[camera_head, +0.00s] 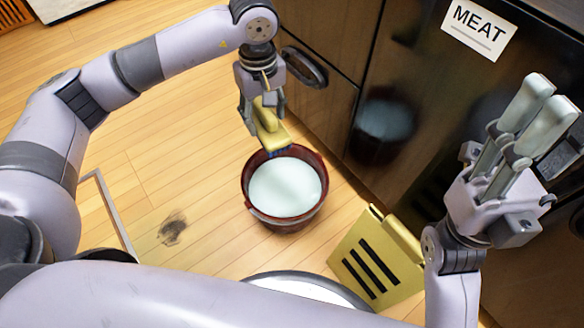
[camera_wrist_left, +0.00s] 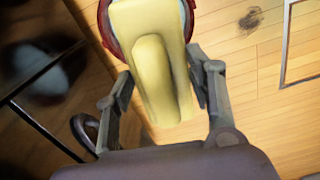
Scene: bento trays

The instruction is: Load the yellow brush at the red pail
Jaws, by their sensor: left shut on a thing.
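The yellow brush (camera_head: 270,133) is held in my left gripper (camera_head: 262,108), with blue bristles showing at its lower edge. The fingers stand on either side of its handle. In the left wrist view, the brush (camera_wrist_left: 157,70) fills the space between the fingers of the left gripper (camera_wrist_left: 160,88). The red pail (camera_head: 247,190) stands on the floor, filled with pale liquid. The brush is at the pail's far rim in the head view; I cannot tell whether they touch. My right gripper (camera_head: 545,95) is raised at the right, empty, away from both.
A dark patch (camera_head: 172,229) marks the wooden floor left of the pail. A yellow slotted wringer-like piece (camera_head: 378,258) and a white round container (camera_head: 300,290) are nearer me. Dark cabinet fronts with a MEAT sign (camera_head: 478,28) stand behind. Floor left of the pail is mostly clear.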

